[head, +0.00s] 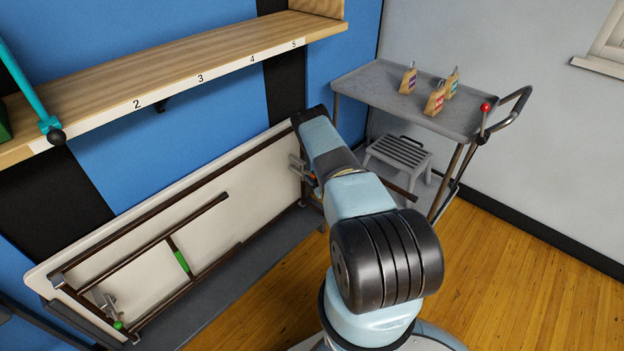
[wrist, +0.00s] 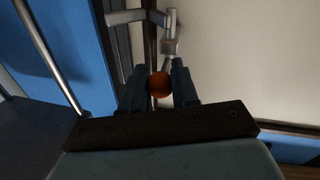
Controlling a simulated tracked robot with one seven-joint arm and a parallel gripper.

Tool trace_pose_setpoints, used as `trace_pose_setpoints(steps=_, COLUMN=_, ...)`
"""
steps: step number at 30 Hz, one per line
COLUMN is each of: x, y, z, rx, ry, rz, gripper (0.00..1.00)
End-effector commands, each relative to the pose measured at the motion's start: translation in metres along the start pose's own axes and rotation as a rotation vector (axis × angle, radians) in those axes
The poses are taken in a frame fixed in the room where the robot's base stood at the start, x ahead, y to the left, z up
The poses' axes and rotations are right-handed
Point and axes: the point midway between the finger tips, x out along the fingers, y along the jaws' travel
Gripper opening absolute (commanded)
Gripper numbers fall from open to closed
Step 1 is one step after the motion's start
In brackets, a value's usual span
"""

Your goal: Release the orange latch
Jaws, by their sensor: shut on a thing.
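The orange latch's round knob (wrist: 158,85) sits between the two fingers of my gripper (wrist: 159,73) in the wrist view. The gripper is shut on the knob. Grey metal latch parts (wrist: 172,46) show just beyond the fingertips, against the pale panel. In the head view, a small bit of orange and the grey bracket (head: 297,163) show beside my arm, at the right end of a folded table (head: 130,225). The table stands on its side with brown legs folded against it. My arm hides most of the gripper and latch there.
A green-tipped latch (head: 118,325) is at the table's lower left, and a green band (head: 181,262) marks a leg bar. A numbered wooden shelf (head: 190,70) hangs above. A grey cart (head: 385,85) with several tags and a grey step stool (head: 399,152) stand behind. Wooden floor at right is clear.

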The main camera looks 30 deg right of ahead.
Motion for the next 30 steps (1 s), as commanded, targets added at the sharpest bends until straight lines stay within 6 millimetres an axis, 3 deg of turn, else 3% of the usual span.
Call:
trace_pose_setpoints(steps=5, x=-0.001, y=0.000, z=-0.004, rx=0.001, ry=-0.001, rz=-0.001, gripper=0.00)
trace_pose_setpoints(steps=15, x=-0.002, y=0.007, z=-0.036, rx=0.003, ry=-0.003, rz=0.000, gripper=0.00)
trace_pose_setpoints(steps=23, x=-0.002, y=0.007, z=-0.038, rx=0.002, ry=-0.001, rz=0.000, gripper=0.00)
trace_pose_setpoints(steps=24, x=-0.002, y=0.007, z=-0.038, rx=0.002, ry=-0.001, rz=0.000, gripper=0.31)
trace_pose_setpoints(steps=30, x=-0.001, y=0.008, z=-0.037, rx=0.001, ry=-0.001, rz=0.000, gripper=0.50)
